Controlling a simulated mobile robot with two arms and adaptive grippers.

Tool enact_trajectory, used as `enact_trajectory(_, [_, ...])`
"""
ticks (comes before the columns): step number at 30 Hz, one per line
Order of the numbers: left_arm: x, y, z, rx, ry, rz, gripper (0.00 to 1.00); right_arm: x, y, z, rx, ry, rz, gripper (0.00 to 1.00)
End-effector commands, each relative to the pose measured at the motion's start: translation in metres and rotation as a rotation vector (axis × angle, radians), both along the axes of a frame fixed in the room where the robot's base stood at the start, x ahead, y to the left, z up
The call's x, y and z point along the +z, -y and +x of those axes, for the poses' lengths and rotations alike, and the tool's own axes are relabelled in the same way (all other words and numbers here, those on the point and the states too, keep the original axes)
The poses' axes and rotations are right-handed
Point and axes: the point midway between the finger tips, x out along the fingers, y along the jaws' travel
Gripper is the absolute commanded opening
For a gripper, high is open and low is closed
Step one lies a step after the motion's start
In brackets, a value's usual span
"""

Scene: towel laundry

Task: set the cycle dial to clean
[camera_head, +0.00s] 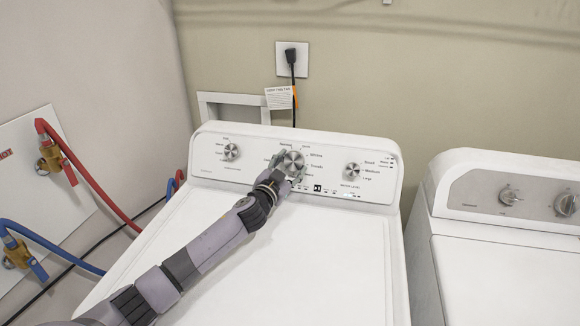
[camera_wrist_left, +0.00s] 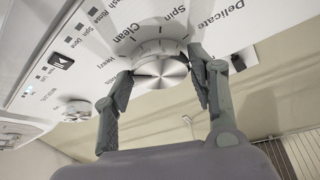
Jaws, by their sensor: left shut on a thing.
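The cycle dial (camera_head: 293,162) is the large silver knob in the middle of the washer's control panel (camera_head: 325,152). Printed cycle names ring it; in the left wrist view "Clean", "Spin", "Delicate" and "Heavy" can be read around the dial (camera_wrist_left: 160,72). My left gripper (camera_head: 291,162) reaches up to the panel, with one finger on each side of the dial. The dial's pointer direction cannot be made out. My right gripper is not in view.
Smaller knobs sit left (camera_head: 231,152) and right (camera_head: 352,171) of the dial. The white washer lid (camera_head: 330,260) lies below my arm. A second machine (camera_head: 505,215) stands at the right. Red and blue hoses (camera_head: 95,185) run along the left wall.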

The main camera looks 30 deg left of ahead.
Motion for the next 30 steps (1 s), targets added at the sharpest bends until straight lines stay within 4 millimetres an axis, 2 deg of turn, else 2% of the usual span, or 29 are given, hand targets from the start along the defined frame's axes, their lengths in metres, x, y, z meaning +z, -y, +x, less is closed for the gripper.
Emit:
enact_trajectory(8, [0.0,0.0,0.0,-0.001,0.0,-0.001,0.25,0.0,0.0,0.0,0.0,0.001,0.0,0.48])
enact_trajectory(17, [0.002,-0.001,0.0,-0.02,-0.011,0.037,0.25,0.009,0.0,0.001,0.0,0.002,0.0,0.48])
enact_trajectory(23, [0.006,-0.002,0.0,-0.07,-0.038,0.138,0.25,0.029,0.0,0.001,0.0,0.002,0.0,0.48])
enact_trajectory(30, [0.009,-0.005,0.0,-0.154,-0.083,0.307,0.25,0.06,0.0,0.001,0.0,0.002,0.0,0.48])
